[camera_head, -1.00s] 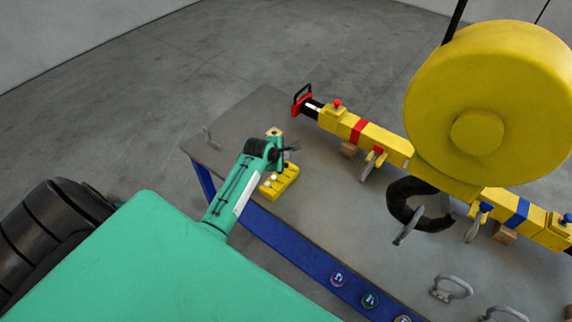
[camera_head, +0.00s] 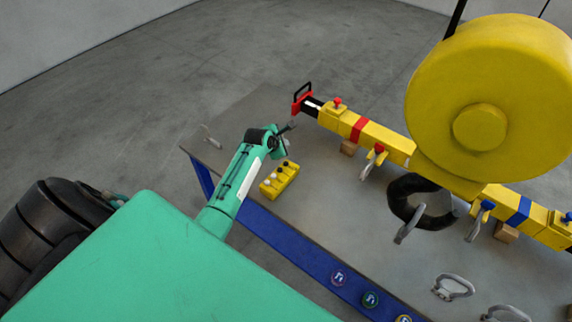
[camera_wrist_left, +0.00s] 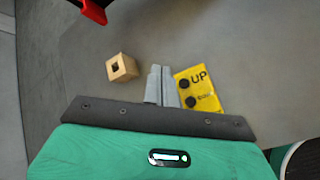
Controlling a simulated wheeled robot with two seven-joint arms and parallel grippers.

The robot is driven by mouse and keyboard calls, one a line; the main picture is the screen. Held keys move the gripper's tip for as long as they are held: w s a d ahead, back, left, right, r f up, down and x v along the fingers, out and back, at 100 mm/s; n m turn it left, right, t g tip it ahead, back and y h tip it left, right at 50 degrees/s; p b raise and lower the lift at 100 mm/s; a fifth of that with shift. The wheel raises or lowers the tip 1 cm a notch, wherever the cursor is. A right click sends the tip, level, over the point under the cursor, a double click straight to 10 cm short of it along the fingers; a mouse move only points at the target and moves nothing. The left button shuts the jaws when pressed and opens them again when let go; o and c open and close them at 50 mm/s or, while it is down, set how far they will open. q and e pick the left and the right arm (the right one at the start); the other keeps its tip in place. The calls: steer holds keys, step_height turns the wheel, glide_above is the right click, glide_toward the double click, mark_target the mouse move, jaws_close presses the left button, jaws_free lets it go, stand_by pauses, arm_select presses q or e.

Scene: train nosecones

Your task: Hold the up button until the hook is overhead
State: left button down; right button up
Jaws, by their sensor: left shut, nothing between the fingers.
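The yellow button box (camera_head: 279,180) lies on the table near its blue front edge, with black and white buttons on top. In the left wrist view the box (camera_wrist_left: 214,77) shows the word UP beside a black button (camera_wrist_left: 183,83). My left gripper (camera_head: 291,126) is shut and empty, past the far end of the box and apart from the buttons. In the left wrist view its fingertips (camera_wrist_left: 160,70) are together beside the box. The dark hook (camera_head: 393,208) hangs under the large yellow hoist block (camera_head: 520,70), over the table's middle. My right gripper is not in view.
A long yellow beam (camera_head: 385,140) with red and blue bands rests on wooden blocks behind the hook. A small wooden block with a hole (camera_wrist_left: 121,68) stands near my left fingertips. Several grey shackles, one at the front right (camera_head: 453,287), lie on the table.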

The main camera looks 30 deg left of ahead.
arm_select(q)
steer(key=b, duration=0.6)
glide_above(286, 164)
steer(key=f, duration=0.6)
steer(key=shift+s+a+f, duration=0.1)
steer(key=shift+s+a, duration=0.1)
steer(key=shift+s, duration=0.15)
steer(key=shift+f+b, duration=0.5)
steer(key=shift+f, duration=0.35)
steer(key=shift+f, duration=0.15)
steer(key=shift+f, duration=0.3)
